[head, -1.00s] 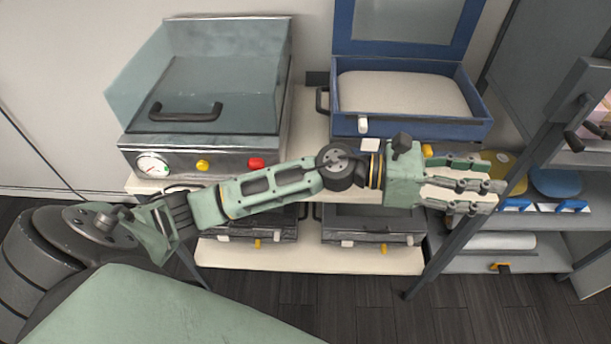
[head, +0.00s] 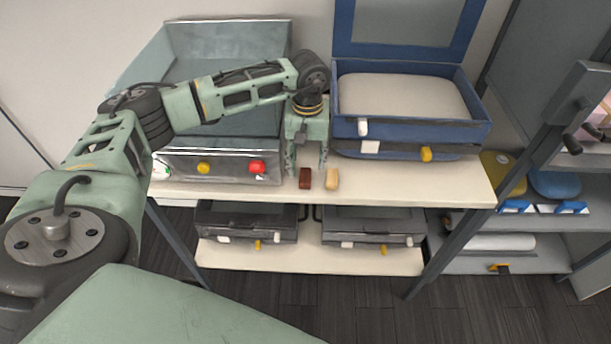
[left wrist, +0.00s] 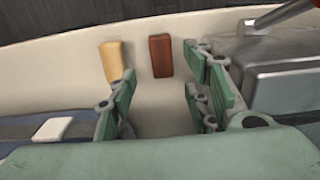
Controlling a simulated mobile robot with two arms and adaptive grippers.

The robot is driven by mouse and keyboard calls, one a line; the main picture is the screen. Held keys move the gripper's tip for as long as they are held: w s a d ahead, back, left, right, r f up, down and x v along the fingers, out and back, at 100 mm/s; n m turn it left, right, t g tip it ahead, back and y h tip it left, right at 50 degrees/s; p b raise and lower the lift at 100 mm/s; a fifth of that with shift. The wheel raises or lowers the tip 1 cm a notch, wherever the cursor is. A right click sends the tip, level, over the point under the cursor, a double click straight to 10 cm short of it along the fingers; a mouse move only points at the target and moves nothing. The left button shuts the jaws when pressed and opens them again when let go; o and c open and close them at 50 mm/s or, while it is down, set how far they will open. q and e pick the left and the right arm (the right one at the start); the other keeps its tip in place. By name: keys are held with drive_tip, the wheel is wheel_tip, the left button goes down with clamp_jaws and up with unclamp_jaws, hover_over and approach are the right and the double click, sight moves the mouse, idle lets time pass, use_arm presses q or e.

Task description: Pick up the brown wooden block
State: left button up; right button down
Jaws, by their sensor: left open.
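The brown wooden block (head: 305,178) is a small reddish-brown piece on the cream shelf top, near its front edge. It also shows in the left wrist view (left wrist: 160,56). A tan block (head: 332,179) lies just right of it in the head view; the left wrist view shows this tan block (left wrist: 112,62) too. My left gripper (head: 307,166) points down just behind the blocks, between the two machines. In the left wrist view its fingers (left wrist: 162,95) are spread and empty, with the brown block ahead of the gap, nearer the right-hand finger. My right gripper is not seen.
A metal machine with a clear cover (head: 215,165) stands left of the gripper, and a blue open case (head: 410,135) stands right. The shelf top (head: 420,190) is bare along its front edge. A grey rack post (head: 520,150) rises at the right.

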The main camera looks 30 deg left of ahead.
sight(305, 173)
use_arm(q)
wheel_tip(305, 173, down, 4)
drive_tip(key=shift+s+a+r+p, duration=0.15)
drive_tip(key=shift+p, duration=0.65)
drive_tip(key=shift+f, duration=0.45)
drive_tip(key=c, duration=1)
drive_tip(key=shift+c, duration=0.2)
